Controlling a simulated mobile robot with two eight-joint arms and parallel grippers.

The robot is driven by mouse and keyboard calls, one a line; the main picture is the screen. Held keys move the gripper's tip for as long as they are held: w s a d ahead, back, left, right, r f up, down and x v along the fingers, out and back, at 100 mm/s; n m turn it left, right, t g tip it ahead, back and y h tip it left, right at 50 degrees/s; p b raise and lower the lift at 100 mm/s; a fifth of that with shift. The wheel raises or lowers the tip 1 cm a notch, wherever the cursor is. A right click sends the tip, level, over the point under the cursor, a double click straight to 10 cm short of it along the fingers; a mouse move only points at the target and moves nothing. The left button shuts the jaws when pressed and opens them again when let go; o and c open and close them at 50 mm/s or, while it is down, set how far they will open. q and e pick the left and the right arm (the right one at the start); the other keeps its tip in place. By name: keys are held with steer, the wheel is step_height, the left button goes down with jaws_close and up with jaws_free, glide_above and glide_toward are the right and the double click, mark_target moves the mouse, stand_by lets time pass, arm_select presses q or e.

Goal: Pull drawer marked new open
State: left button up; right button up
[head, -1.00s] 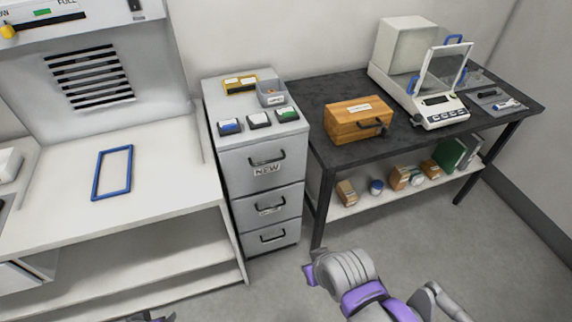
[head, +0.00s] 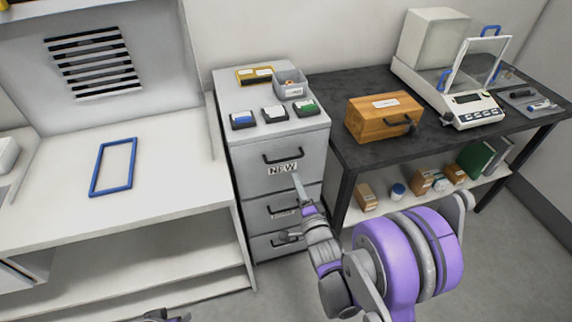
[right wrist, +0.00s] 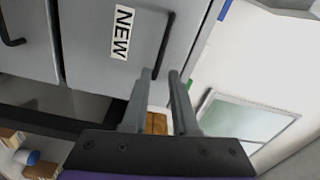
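The drawer marked NEW (head: 255,169) is the top drawer of a grey cabinet and looks closed. Its black handle (head: 282,157) sits above the label. In the right wrist view the NEW label (right wrist: 122,32) and the dark handle (right wrist: 163,45) are close ahead. My right gripper (head: 291,208) is in front of the cabinet, below the handle in the head view. Its fingers (right wrist: 160,74) are apart with nothing held; the handle's near end shows close to the tips, contact unclear. Only a bit of my left gripper (head: 165,315) shows at the bottom edge.
Two more drawers are below, the middle one (head: 262,212) labelled. Small trays and boxes stand on the cabinet top (head: 225,85). A dark table (head: 340,95) with a wooden box (head: 375,122) and a balance (head: 470,108) is at right. A white bench (head: 60,215) is at left.

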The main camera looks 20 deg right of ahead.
mark_target(286, 159)
steer(key=w, duration=0.3)
steer(key=w+m+t+p, duration=0.1)
steer(key=w, duration=0.3)
steer(key=w+m+t, duration=0.1)
steer(key=w, duration=0.2)
steer(key=shift+w+a+r, duration=0.2)
steer(key=shift+a, duration=0.2)
jaws_close()
stand_by(1.2)
